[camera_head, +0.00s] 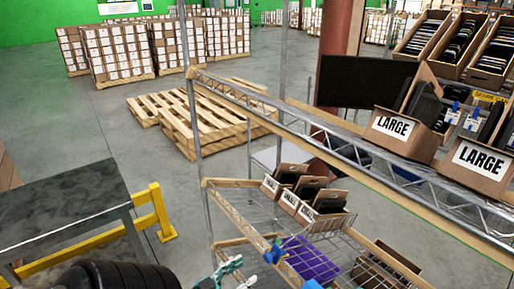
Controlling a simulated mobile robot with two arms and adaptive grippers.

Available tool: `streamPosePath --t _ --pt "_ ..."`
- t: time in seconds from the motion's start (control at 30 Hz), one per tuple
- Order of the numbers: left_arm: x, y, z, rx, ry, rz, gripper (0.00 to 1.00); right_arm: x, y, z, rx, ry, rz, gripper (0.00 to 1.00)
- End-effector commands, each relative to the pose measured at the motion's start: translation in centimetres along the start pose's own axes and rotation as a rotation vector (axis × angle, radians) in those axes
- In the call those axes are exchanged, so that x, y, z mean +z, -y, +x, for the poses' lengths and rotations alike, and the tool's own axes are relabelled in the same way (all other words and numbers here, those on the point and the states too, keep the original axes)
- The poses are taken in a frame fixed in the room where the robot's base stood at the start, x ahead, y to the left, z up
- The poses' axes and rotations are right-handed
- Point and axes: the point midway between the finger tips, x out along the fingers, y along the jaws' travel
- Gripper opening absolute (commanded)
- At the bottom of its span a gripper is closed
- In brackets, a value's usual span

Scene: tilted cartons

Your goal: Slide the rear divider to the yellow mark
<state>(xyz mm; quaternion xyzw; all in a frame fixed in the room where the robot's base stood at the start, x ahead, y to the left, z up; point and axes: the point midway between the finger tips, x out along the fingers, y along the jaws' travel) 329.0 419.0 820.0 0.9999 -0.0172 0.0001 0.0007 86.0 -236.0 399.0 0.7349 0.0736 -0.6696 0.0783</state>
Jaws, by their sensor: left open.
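My left gripper (241,271) is at the bottom edge, left of a purple item (312,259) in a wire basket (345,246) on the lower rack shelf. Its greenish fingers are apart, with nothing seen between them. Most of it is cut off by the frame. Wire panels stand around the purple item, but I cannot tell which one is the rear divider. Small blue parts (274,252) sit by the basket's left side. I cannot make out a yellow mark on this shelf. My right gripper cannot be made out.
An upper wire shelf (300,122) with a wooden edge crosses above the basket and carries tilted LARGE cartons (402,131). Smaller cartons (290,181) stand behind the basket. A dark table (62,205) and yellow rail (157,212) are left. Pallets (195,118) lie behind on open floor.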

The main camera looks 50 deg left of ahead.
Motion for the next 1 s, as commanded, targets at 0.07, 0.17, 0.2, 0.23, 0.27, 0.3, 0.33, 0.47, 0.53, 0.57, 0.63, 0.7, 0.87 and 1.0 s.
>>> streamPosePath --t 0.07,0.17,0.2,0.23,0.27,0.3,0.33,0.47,0.53,0.57,0.63,0.7,0.87,1.0 --pt "0.1 0.0 -1.3 -0.001 0.002 0.0 0.53 0.0 0.0 0.0 0.0 0.0 0.0 0.33" --pt "0.0 0.0 -2.3 0.0 0.001 0.0 0.53 0.0 0.0 0.0 0.0 0.0 0.0 0.33" --pt "0.0 0.0 -2.6 0.001 0.001 0.0 0.53 0.0 0.0 0.0 0.0 0.0 0.0 0.33" --pt "0.0 0.0 -2.8 0.001 0.0 0.0 0.53 0.0 0.0 0.0 0.0 0.0 0.0 0.33" --pt "0.0 0.0 -2.9 0.001 0.0 0.0 0.53 0.0 0.0 0.0 0.0 0.0 0.0 0.33" --pt "0.0 0.0 -2.9 0.001 -0.001 0.0 0.53 0.0 0.0 0.0 0.0 0.0 0.0 0.33" --pt "0.0 0.0 -3.0 0.001 -0.001 0.0 0.53 0.0 0.0 0.0 0.0 0.0 0.0 0.33" --pt "0.0 0.0 -3.0 0.001 -0.001 0.0 0.53 0.0 0.0 0.0 0.0 0.0 0.0 0.33" --pt "0.0 0.0 -3.0 0.001 -0.001 0.0 0.53 0.0 0.0 0.0 0.0 0.0 0.0 0.33" --pt "0.0 0.0 -3.0 0.001 -0.001 0.0 0.53 0.0 0.0 0.0 0.0 0.0 0.0 0.33" --pt "0.0 0.0 -3.0 0.001 -0.001 0.0 0.53 0.0 0.1 0.0 0.0 0.0 0.0 0.33" --pt "0.0 0.0 -3.0 0.0 -0.001 0.0 0.53 0.0 0.1 0.0 0.0 0.0 0.0 0.33" --pt "0.0 0.0 -2.9 0.0 0.0 0.0 0.53 0.0 0.1 0.0 0.0 0.0 0.0 0.33" --pt "2.1 0.2 -3.2 -0.019 0.049 0.004 0.53 0.0 0.1 0.0 0.0 0.0 0.0 0.33"
